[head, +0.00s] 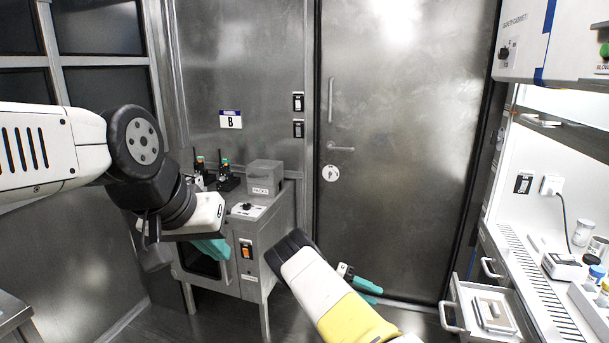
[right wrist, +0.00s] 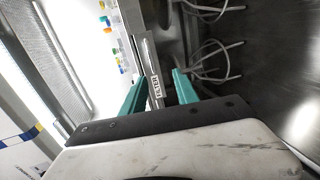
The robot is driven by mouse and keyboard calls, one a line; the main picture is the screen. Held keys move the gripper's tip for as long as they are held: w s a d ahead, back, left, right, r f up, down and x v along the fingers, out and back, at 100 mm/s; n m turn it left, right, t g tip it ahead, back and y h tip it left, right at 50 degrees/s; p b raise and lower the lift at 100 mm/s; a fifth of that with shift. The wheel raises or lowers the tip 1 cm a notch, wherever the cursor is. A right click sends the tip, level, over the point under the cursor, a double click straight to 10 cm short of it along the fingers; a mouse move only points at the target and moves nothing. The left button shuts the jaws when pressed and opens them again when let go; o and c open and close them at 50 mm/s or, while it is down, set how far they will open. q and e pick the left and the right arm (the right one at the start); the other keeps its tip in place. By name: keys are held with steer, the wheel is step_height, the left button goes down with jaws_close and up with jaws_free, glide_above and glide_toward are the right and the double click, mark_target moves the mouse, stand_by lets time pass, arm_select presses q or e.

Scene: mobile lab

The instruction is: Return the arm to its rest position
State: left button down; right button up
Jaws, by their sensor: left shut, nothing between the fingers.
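My left arm comes in from the left in the head view, with a black round joint and a white wrist. My left gripper (head: 212,249) has teal fingers, is shut and empty, and hangs in front of the grey cabinet. My right arm, white and yellow, reaches up from the bottom middle. My right gripper (head: 371,291) shows teal fingertips partly hidden behind its arm, in front of the door. In the right wrist view its two teal fingers (right wrist: 161,78) stand apart with nothing held between them.
A grey cabinet (head: 277,231) with a small grey box (head: 265,176) on top stands behind my left gripper. A metal door (head: 405,190) fills the middle. At right, an open drawer (head: 466,312) juts out below the white workbench (head: 540,275), which holds vials and a small device.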

steer(key=s+r+t+y, duration=0.1)
steer(key=s+r+y, duration=0.25)
steer(key=r, duration=0.45)
steer(key=s+r+t+y, duration=0.1)
steer(key=s+r+y, duration=0.1)
steer(key=r+y, duration=0.5)
steer(key=s+r+t+y, duration=0.1)
steer(key=s+r+y, duration=0.15)
steer(key=r, duration=0.75)
steer(key=s+a+r+n+t+y, duration=0.1)
steer(key=s+a+r+n+t, duration=0.1)
steer(key=s+r, duration=0.4)
steer(key=s+a+r+n+t+y, duration=0.2)
steer(key=s+a+r+t, duration=0.2)
steer(key=s, duration=1.1)
step_height(320, 180, up, 4)
steer(key=shift+s+a+f+t, duration=0.25)
steer(key=shift+s+t, duration=0.05)
steer(key=shift+t, duration=0.7)
